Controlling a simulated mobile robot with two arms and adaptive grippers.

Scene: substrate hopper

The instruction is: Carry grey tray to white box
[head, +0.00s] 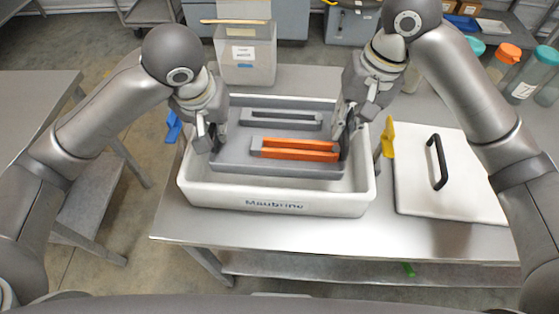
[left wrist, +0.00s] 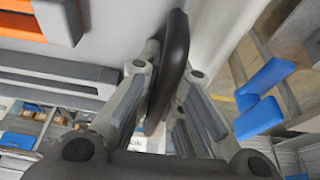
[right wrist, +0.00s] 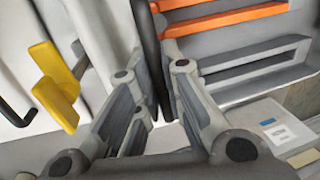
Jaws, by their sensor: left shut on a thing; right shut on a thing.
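The grey tray (head: 228,158) sits inside the white box (head: 192,191), which has "Maubrine" on its front wall. The tray holds an orange slotted piece (head: 295,150) and a grey slotted piece (head: 281,118). My left gripper (head: 215,143) is shut on the dark handle (left wrist: 172,70) at the tray's left end. My right gripper (head: 347,135) is shut on the dark handle (right wrist: 147,40) at its right end. I cannot tell whether the tray touches the box's floor. A yellow latch (head: 388,137) is on the box's right side, a blue latch (head: 173,127) on its left.
The box stands on a steel table (head: 240,233). A white lid (head: 465,192) with a black handle lies to the right. A translucent labelled bin (head: 246,62) stands behind. Orange- and teal-capped jars (head: 503,64) stand at the back right. Another table (head: 35,105) is at left.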

